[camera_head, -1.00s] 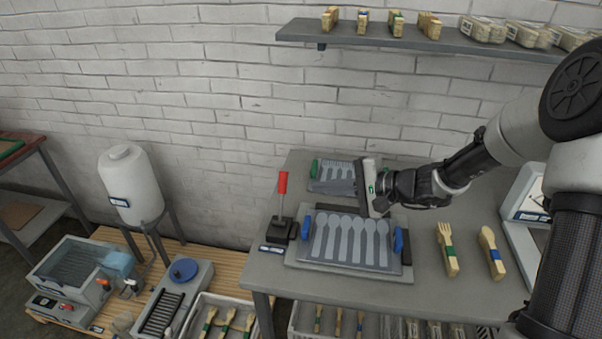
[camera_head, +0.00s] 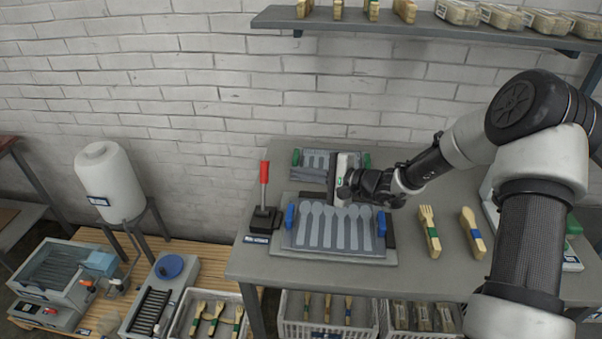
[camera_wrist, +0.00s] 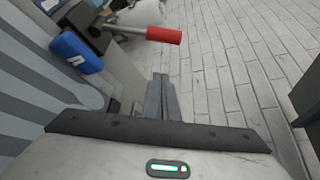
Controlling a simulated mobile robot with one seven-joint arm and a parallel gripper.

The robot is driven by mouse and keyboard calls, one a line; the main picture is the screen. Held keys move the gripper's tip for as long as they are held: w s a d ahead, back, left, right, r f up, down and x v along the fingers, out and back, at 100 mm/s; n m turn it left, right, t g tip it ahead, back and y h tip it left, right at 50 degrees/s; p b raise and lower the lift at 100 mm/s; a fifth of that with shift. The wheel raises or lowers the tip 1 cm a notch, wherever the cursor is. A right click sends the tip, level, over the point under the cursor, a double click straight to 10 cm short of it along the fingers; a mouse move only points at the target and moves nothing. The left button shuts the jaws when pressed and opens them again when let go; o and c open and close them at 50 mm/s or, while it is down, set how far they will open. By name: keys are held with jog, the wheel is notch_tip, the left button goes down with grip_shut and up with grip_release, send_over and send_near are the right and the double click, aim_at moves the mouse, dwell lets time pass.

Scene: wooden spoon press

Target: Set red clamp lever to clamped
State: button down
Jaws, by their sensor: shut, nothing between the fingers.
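The red clamp lever (camera_head: 264,172) stands upright on a dark base (camera_head: 262,219) at the left end of the table, left of the spoon mould. In the wrist view the lever's red grip (camera_wrist: 163,35) shows at the upper middle, on a pale metal rod. My gripper (camera_head: 334,181) is above the back edge of the spoon mould, to the right of the lever and apart from it. In the wrist view my gripper's fingers (camera_wrist: 160,97) are together and empty, below the red grip in the picture.
The spoon mould (camera_head: 334,228) with blue side handles lies on the table (camera_head: 250,261). A second mould (camera_head: 313,163) with green handles is behind it. A wooden fork (camera_head: 430,228) and a wooden spoon (camera_head: 473,232) lie to the right. A shelf (camera_head: 420,30) hangs above.

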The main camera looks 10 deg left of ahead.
aim_at(264, 186)
jog(key=a, duration=0.6)
jog(key=shift+s+a+r, duration=0.15)
jog(key=shift+s+a, duration=0.05)
jog(key=shift+a, duration=0.15)
jog(key=shift+s+d+b, duration=0.1)
jog(key=shift+b, duration=0.3)
